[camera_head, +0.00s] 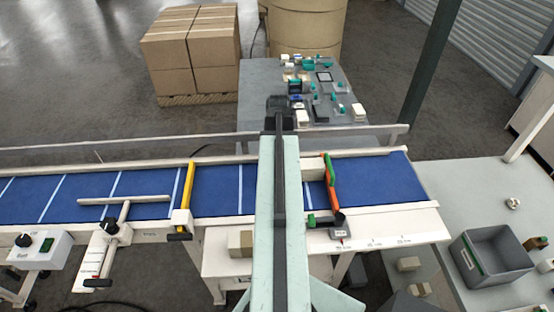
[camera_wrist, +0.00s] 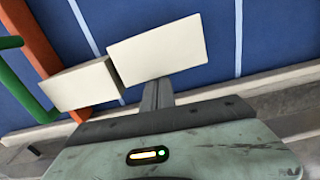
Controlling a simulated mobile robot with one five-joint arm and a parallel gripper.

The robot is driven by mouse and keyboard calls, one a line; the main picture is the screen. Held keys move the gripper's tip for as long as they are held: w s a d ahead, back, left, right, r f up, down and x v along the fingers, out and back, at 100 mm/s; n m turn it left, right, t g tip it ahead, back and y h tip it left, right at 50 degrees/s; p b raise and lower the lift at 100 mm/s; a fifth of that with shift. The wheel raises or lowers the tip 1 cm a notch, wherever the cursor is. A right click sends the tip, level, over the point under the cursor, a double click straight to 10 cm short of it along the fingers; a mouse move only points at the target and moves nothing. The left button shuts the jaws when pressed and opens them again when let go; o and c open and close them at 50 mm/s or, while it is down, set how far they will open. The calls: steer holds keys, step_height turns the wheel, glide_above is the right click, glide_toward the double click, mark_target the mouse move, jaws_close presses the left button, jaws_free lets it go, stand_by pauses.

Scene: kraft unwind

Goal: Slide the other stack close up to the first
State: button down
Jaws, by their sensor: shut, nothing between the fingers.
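Two pale, flat-topped stacks lie on the blue belt in the wrist view. The right stack (camera_wrist: 157,50) is at the upper middle, and the left stack (camera_wrist: 82,86) is lower and turned at a slightly different angle. Their facing ends meet or nearly meet near one corner; I cannot tell if they touch. My gripper (camera_wrist: 158,88) is shut and empty, its fingertips at the near edge of the right stack; contact is unclear.
An orange bar (camera_wrist: 35,40) and a green bar (camera_wrist: 22,80) stand left of the stacks. In the head view, a yellow bar (camera_head: 187,185) crosses the blue belt (camera_head: 120,195). A grey bin (camera_head: 490,257) stands at right. A cluttered table (camera_head: 260,80) is behind the belt.

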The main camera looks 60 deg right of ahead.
steer(key=shift+d, duration=0.15)
step_height(320, 180, up, 10)
steer(key=p, duration=1)
steer(key=shift+f, duration=0.1)
steer(key=f+m+b, duration=0.1)
steer(key=m, duration=0.4)
steer(key=d+f+m+b, duration=0.1)
steer(key=f+m+b, duration=0.1)
steer(key=m, duration=0.4)
steer(key=f+m+b, duration=0.2)
steer(key=m, duration=0.4)
steer(key=shift+d, duration=0.35)
